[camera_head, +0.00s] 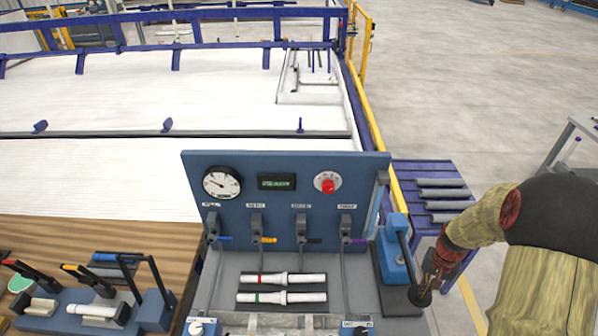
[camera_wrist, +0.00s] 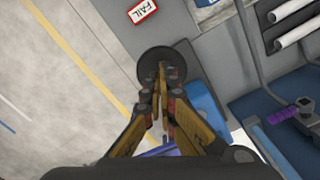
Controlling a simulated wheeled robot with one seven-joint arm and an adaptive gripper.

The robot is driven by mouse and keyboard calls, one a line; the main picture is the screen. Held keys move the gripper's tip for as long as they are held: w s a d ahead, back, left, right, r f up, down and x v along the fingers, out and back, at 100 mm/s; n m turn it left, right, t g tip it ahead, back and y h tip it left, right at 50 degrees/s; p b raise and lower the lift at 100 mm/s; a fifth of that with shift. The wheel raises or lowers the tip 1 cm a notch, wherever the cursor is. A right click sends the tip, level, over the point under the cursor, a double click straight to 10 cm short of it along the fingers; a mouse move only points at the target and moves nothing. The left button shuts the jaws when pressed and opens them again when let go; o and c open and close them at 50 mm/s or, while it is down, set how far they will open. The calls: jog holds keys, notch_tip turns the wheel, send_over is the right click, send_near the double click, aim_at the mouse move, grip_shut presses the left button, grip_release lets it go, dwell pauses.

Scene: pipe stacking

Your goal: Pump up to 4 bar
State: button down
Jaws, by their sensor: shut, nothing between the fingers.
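The blue hand pump (camera_head: 393,262) with an upright lever stands at the right of the blue test bench; part of its blue body shows in the wrist view (camera_wrist: 205,100). A round black disc (camera_wrist: 155,60) lies at my fingertips beside the pump; it also shows in the head view (camera_head: 421,297). My gripper (camera_wrist: 162,78) is shut with nothing in it, its tips over the disc. I cannot tell whether they touch it. The white round gauge (camera_head: 221,183) is on the panel's upper left; its reading is too small to tell.
The panel also holds a small display (camera_head: 277,182), a red knob (camera_head: 327,186) and several valves. Two white pipes (camera_head: 283,279) lie on the bench. A FAIL label (camera_wrist: 143,10) is at the wrist view's top. A wooden table (camera_head: 110,236) with clamps stands left.

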jog(key=shift+f, duration=0.15)
jog(key=shift+w+f+b, duration=0.15)
jog(key=shift+f+b, duration=2.65)
jog(key=shift+f, duration=1.3)
jog(key=r+p, duration=0.1)
jog(key=r, duration=0.1)
jog(key=r+p, duration=0.2)
jog(key=r, duration=0.1)
jog(key=r+p, duration=0.2)
jog(key=r, duration=0.1)
jog(key=shift+s+r, duration=0.2)
jog(key=shift+s, duration=0.2)
notch_tip(320, 180, up, 6)
jog(key=p, duration=0.3)
jog(key=shift+p, duration=0.35)
